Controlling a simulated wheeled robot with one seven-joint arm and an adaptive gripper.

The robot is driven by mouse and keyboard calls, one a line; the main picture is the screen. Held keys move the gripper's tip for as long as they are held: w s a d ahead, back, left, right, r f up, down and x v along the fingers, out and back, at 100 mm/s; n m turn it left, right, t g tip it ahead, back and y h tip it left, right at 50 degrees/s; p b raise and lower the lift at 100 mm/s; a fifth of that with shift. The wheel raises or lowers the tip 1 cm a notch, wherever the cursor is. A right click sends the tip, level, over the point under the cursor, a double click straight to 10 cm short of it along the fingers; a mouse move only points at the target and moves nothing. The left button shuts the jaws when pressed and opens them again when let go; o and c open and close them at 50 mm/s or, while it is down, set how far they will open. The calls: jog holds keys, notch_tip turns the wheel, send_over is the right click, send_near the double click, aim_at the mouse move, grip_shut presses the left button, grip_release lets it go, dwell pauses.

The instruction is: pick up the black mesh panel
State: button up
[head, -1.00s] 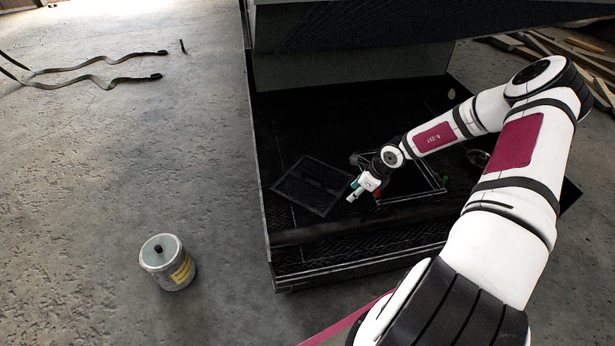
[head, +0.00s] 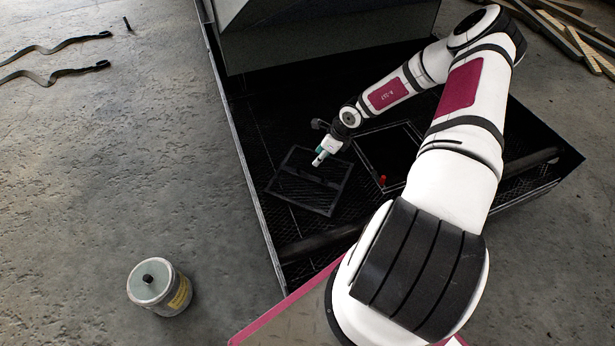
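The black mesh panel (head: 301,190) is a dark rectangular frame with a bar across its middle. It lies inside the large black enclosure (head: 236,160), tilted in the picture, left of a square opening (head: 392,152). My gripper (head: 318,161) is over the panel's upper right part, pointing down and left. Its fingertips are small, and I cannot tell whether they are apart or whether they touch the panel.
A small red object (head: 383,181) stands by the opening. A grey canister (head: 159,287) with a yellow label is on the concrete floor at lower left. Dark straps (head: 55,68) lie at upper left, and planks (head: 570,35) at upper right. The floor between canister and straps is clear.

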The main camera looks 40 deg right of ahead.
aim_at(310, 170)
jog(key=b+x, duration=0.1)
jog(key=x, duration=0.5)
jog(key=shift+b, duration=0.4)
jog(key=shift+s+b+x, duration=0.15)
jog(key=shift+b+x, duration=0.6)
jog(key=shift+x, duration=0.55)
jog(key=shift+s+b+x, duration=0.1)
jog(key=shift+b+x, duration=0.6)
jog(key=shift+x, duration=0.6)
jog(key=shift+d+f, duration=0.1)
jog(key=shift+d, duration=0.1)
grip_shut()
